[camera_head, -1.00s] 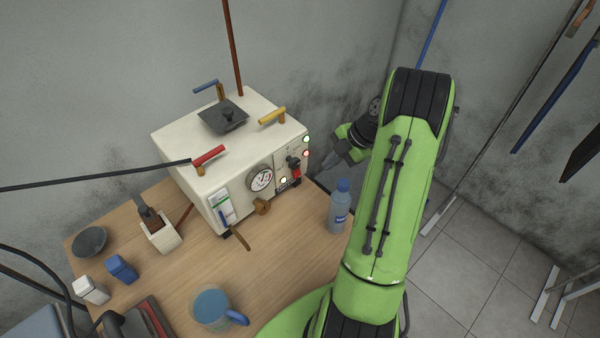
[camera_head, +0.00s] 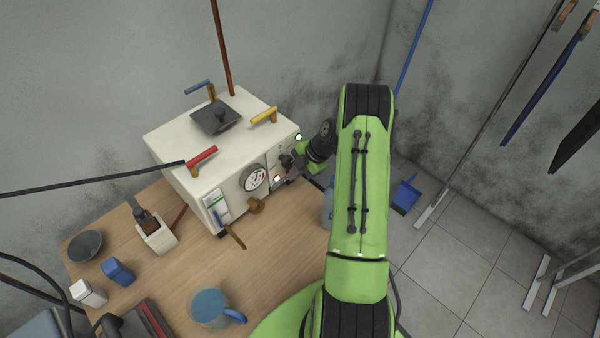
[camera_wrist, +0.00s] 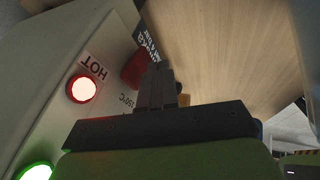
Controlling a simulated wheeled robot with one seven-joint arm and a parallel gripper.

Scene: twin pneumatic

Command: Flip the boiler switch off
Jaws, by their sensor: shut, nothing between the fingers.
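The white boiler (camera_head: 190,150) stands on the wooden table, its front panel carrying a gauge (camera_head: 255,179), a black knob (camera_head: 287,160) and lit lamps. In the wrist view a dark red part (camera_wrist: 135,68), seemingly the switch, sits on the panel beside my fingers. My gripper (camera_head: 283,180) is at the panel's right end and hides the switch in the head view. In the wrist view my gripper (camera_wrist: 158,72) is shut and empty, its tips close to the red part. I cannot tell whether they touch it. The switch's position is unclear.
A red lamp (camera_wrist: 83,89) marked HOT and a green lamp (camera_wrist: 38,172) are lit. A bottle (camera_head: 327,205) stands partly behind my arm. A blue mug (camera_head: 210,308) and a portafilter holder (camera_head: 157,238) are on the table. Coloured valve handles stick out from the boiler.

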